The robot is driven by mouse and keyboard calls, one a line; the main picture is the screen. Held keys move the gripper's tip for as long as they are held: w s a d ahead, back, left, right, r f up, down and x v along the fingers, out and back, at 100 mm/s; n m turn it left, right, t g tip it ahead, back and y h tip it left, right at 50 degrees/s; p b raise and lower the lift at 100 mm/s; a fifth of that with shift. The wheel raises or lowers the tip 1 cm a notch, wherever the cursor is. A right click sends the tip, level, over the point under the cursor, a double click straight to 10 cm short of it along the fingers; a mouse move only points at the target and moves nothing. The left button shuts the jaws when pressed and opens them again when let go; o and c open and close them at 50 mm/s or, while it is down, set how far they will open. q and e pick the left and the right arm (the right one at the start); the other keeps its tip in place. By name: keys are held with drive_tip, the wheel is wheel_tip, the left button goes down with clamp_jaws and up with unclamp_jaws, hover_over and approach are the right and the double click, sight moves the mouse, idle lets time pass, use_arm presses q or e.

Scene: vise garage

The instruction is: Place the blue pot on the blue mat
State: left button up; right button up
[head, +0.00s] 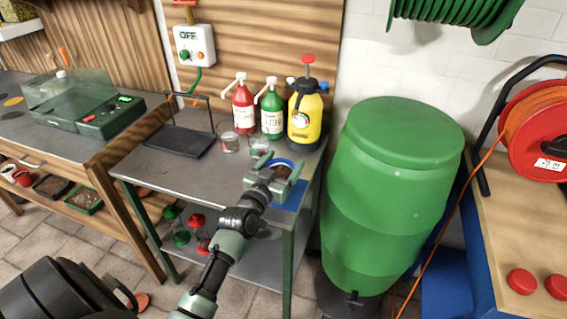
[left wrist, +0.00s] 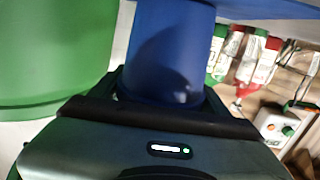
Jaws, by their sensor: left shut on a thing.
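The blue pot (head: 283,163) is at the front right corner of the metal table, its round rim showing just beyond my left gripper (head: 276,170). My left gripper is shut on the pot. In the left wrist view the pot (left wrist: 172,50) fills the middle, between the dark fingers. The blue mat (head: 294,196) shows partly beneath and beside the gripper at the table's right end. The gripper and pot hide the rest of it. I cannot tell whether the pot's base touches the mat. My right gripper is not in view.
Clear glasses (head: 229,141), a red bottle (head: 243,108), a green bottle (head: 270,112) and a yellow sprayer (head: 305,115) stand behind the pot. A black tray (head: 178,140) is to the left. A tall green barrel (head: 390,190) stands close to the table's right.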

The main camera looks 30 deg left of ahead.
use_arm(q)
drive_tip(key=shift+f, duration=0.1)
drive_tip(key=o, duration=1.5)
drive_tip(key=shift+s, duration=0.15)
drive_tip(key=s, duration=0.4)
drive_tip(key=s+d, duration=0.1)
drive_tip(key=s, duration=0.6)
drive_tip(key=shift+s+d+b, duration=0.3)
drive_tip(key=shift+s, duration=0.05)
